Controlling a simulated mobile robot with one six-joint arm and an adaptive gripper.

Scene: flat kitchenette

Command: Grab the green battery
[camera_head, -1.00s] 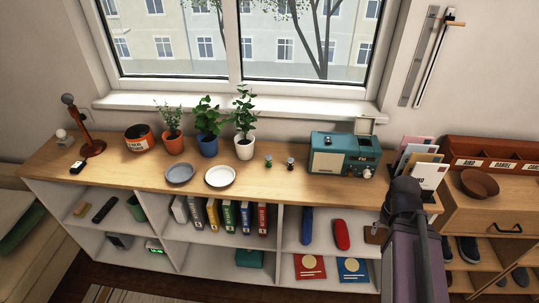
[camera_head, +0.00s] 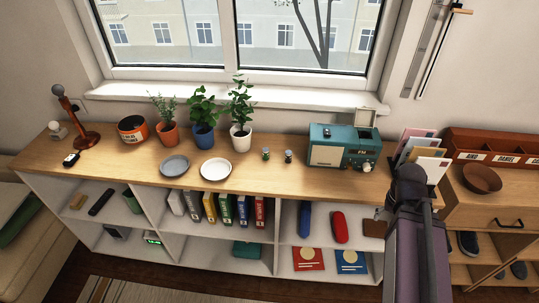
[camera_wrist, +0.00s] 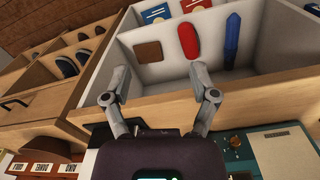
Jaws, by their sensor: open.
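Two small upright cylinders stand on the wooden shelf top, right of the white-potted plant in the head view. The left one (camera_head: 266,153) looks greenish and may be the green battery. The right one (camera_head: 288,156) is darker; both are too small to tell details. My gripper (camera_wrist: 160,75) is open and empty in the wrist view, over the shelf's front edge. Neither cylinder shows in the wrist view. My arm rises at the right of the head view, well right of the cylinders.
A teal radio (camera_head: 343,147) stands just right of the cylinders. A white plate (camera_head: 216,169), grey plate (camera_head: 174,165) and potted plants (camera_head: 241,130) lie to the left. A letter rack with envelopes (camera_head: 425,165) is behind my arm. The shelf top in front of the cylinders is clear.

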